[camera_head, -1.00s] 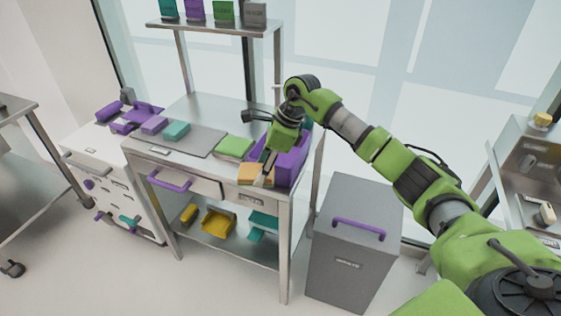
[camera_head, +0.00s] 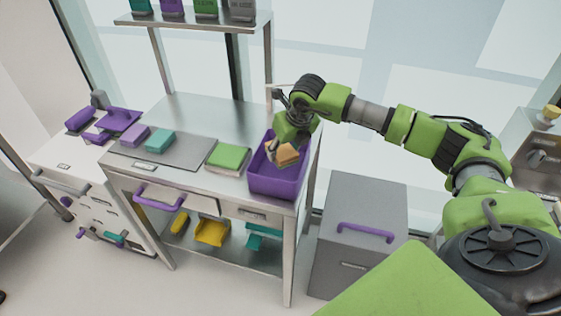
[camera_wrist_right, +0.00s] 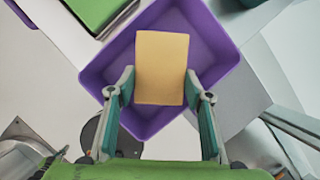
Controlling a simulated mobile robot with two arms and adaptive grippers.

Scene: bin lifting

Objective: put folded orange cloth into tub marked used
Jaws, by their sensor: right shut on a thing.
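The folded orange cloth (camera_head: 288,155) is held by my right gripper (camera_head: 276,150), over the open purple tub (camera_head: 276,187) at the right end of the steel bench. In the right wrist view the cloth (camera_wrist_right: 162,68) is a flat pale-orange rectangle between the two fingers of my right gripper (camera_wrist_right: 159,82), with the purple tub (camera_wrist_right: 221,72) around and beneath it. The tub's floor looks empty around the cloth. I can read no marking on the tub. My left gripper is not in view.
A shelf with labelled blocks (camera_head: 205,9) stands above the bench. A grey bin (camera_head: 358,225) stands to the right.

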